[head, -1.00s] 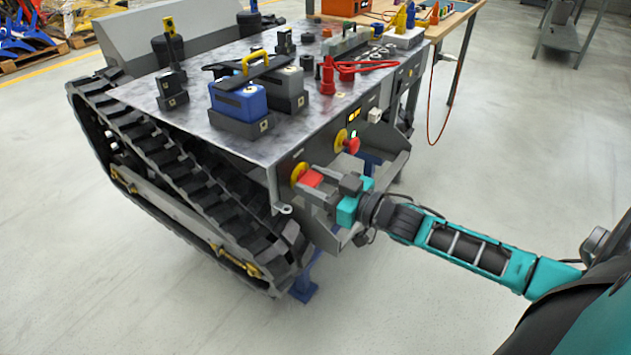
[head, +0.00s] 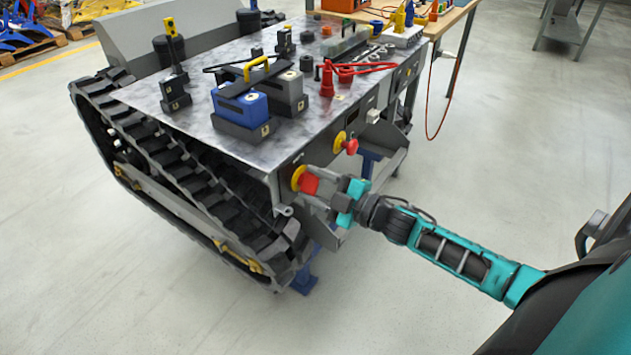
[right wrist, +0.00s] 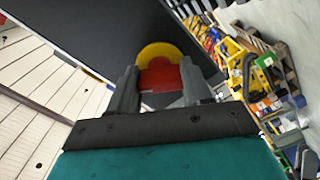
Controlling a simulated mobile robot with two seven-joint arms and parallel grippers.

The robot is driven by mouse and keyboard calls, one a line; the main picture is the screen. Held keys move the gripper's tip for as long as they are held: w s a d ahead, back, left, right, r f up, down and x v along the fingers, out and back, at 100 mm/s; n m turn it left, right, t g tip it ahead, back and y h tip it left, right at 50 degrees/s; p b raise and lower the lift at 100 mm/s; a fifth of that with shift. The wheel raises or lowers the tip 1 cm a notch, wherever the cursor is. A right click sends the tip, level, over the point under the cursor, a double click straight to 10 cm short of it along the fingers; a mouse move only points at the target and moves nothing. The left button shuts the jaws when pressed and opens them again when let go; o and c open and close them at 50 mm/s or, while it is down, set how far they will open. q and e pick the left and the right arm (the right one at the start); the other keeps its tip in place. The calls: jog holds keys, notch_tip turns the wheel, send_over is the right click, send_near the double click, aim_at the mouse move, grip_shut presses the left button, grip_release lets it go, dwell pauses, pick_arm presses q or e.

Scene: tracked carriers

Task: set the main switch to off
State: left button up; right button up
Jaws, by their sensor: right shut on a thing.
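The main switch has a red handle (head: 309,184) on a round yellow plate (head: 297,176), on the carrier's front panel near its left corner. My right gripper (head: 315,192) is shut on the red handle from the front. In the right wrist view the red handle (right wrist: 160,77) sits between the two grey fingers, with the yellow plate (right wrist: 159,49) behind it. The handle's exact angle and any position marks are hard to read. The display window (head: 353,117) on the panel is dark. My left gripper is not in view.
A red knob (head: 351,147) on a yellow ring stands out right of the main switch. A blue battery block (head: 240,105), a grey one and red cable lie on the carrier's top (head: 200,135). A metal eye (head: 284,211) sits below the switch. The floor at right is clear.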

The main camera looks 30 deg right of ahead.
jog(key=n, duration=0.3)
jog(key=shift+n, duration=1.9)
jog(key=o, duration=1.1)
jog(key=shift+c, duration=0.2)
jog(key=p+v, duration=0.1)
jog(key=v, duration=1.2)
jog(key=shift+p, duration=0.35)
